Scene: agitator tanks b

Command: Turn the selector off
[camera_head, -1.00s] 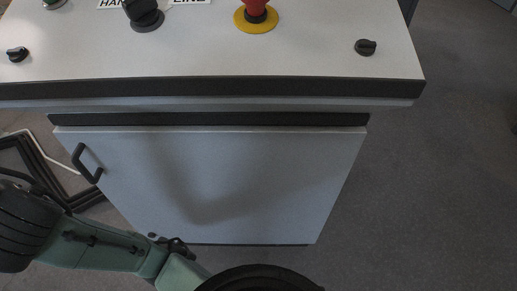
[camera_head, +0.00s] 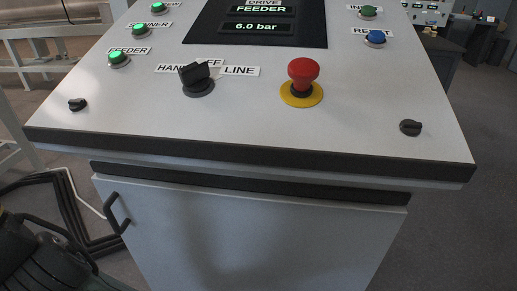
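The selector (camera_head: 196,79) is a black rotary knob on the sloping top of a light grey control cabinet, left of its middle. Labels behind it read HAND, OFF and LINE (camera_head: 239,71); the knob partly covers the OFF label. Its handle appears turned toward the LINE side, but the exact setting is hard to tell. My gripper is out of view. Only a dark part of my arm shows at the lower left, well below the panel.
A red emergency stop (camera_head: 303,74) on a yellow ring stands right of the selector. Green lamps (camera_head: 119,58) line the left, with a blue button (camera_head: 375,38) at the right. A display (camera_head: 258,27) reads 6.0 bar. Small black knobs (camera_head: 410,127) sit near the front corners.

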